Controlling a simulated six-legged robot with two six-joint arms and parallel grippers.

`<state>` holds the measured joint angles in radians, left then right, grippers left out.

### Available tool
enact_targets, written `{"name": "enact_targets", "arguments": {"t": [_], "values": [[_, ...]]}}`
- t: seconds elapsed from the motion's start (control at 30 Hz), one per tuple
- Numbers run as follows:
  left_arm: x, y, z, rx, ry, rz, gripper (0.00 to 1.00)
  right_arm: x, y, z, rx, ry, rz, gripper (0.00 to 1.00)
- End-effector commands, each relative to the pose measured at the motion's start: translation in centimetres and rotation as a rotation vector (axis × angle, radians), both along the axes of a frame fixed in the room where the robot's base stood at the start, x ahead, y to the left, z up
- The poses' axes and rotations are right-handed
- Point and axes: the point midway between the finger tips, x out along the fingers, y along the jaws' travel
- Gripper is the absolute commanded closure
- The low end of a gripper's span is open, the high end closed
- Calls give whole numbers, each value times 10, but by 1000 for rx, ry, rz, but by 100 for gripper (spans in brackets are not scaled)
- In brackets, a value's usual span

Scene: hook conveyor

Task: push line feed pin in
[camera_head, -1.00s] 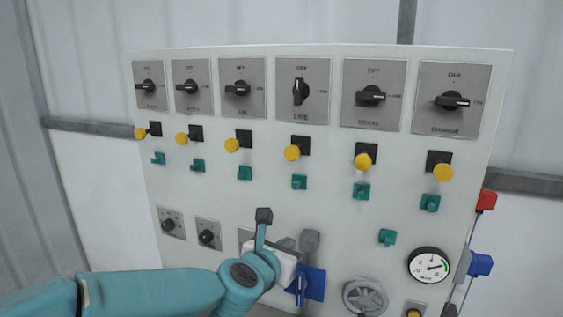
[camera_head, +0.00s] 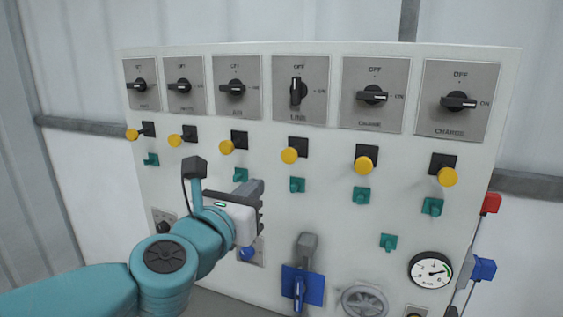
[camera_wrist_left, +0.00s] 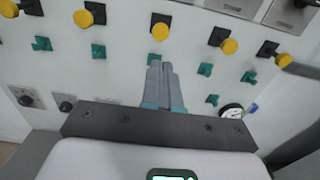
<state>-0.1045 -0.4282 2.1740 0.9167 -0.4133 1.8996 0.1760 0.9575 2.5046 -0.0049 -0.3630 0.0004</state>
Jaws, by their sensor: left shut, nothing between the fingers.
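The LINE switch (camera_head: 298,91) is fourth in the top row, its handle upright toward OFF. Below it are a yellow knob (camera_head: 290,156) on a black block and a small teal pin (camera_head: 297,185). Which of them is the line feed pin is not labelled. My left gripper (camera_head: 259,190) is shut and empty, in front of the panel, left of and about level with the LINE teal pin. In the left wrist view the closed fingertips (camera_wrist_left: 160,66) overlap the picture just below that teal pin (camera_wrist_left: 154,59), with the LINE yellow knob (camera_wrist_left: 158,32) above. Contact cannot be told. My right gripper is not in view.
The panel (camera_head: 330,225) carries neighbouring yellow knobs and teal pins on both sides. Below are a blue-plated lever (camera_head: 301,284), a grey handwheel (camera_head: 363,301) and a gauge (camera_head: 431,270). Red (camera_head: 491,203) and blue (camera_head: 483,268) handles stick out at the right edge.

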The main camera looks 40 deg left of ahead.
Motion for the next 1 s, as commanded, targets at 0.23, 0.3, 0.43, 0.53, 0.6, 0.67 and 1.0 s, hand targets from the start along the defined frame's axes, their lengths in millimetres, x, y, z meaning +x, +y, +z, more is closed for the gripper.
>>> {"name": "enact_targets", "arguments": {"t": [0.23,0.3,0.43,0.53,0.6,0.67,1.0], "values": [[33,9,-2,2,7,2,100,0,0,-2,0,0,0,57],[48,13,-2,1,5,2,100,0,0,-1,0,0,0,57],[77,20,-1,1,5,1,100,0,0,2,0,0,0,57],[97,25,0,1,5,2,100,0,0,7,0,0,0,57],[109,28,1,1,5,1,100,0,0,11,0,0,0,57],[118,30,1,1,4,1,100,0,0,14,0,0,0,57],[138,35,0,0,1,1,100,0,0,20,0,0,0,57]]}}
